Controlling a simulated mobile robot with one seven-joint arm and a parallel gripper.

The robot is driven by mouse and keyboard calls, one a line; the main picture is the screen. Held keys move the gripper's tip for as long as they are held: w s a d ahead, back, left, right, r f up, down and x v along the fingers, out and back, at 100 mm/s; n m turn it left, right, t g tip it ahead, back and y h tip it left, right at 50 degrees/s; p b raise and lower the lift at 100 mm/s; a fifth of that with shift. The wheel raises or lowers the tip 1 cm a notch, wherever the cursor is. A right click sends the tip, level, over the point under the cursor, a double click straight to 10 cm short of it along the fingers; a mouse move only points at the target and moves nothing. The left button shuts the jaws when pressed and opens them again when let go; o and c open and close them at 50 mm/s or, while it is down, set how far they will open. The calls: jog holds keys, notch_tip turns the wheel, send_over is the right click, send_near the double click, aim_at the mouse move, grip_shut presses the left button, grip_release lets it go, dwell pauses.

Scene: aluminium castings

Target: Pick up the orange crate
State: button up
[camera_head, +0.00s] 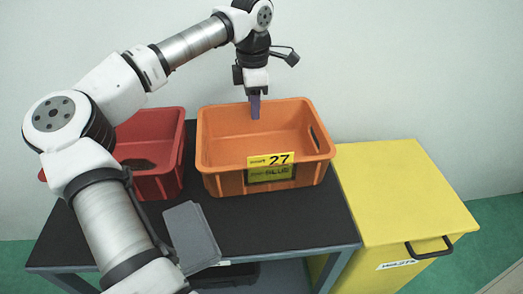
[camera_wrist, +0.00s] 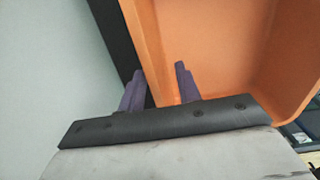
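The orange crate (camera_head: 222,152) stands upright on the black table top, with a yellow label reading 27 on its front wall. It looks empty. My gripper (camera_head: 255,107) points down at the crate's back rim, with a purple finger in front of the back wall. In the wrist view, the crate (camera_wrist: 215,45) fills the upper right. My gripper (camera_wrist: 160,88) is open there, its two purple fingers spread, one on each side of the rim's line. Whether either finger touches the wall cannot be told.
A red crate (camera_head: 170,183) with something dark inside stands to the left, partly behind my arm. A yellow cabinet (camera_head: 395,185) with a black handle adjoins the table (camera_head: 270,222) on the right. A grey panel (camera_head: 191,236) is at the front left. The wall is close behind.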

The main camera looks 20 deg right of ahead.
aim_at(262, 147)
jog(key=f, duration=0.4)
jog(key=shift+w+d+f, duration=0.1)
jog(key=shift+d+f, duration=0.1)
grip_shut()
jog(key=shift+r, duration=0.1)
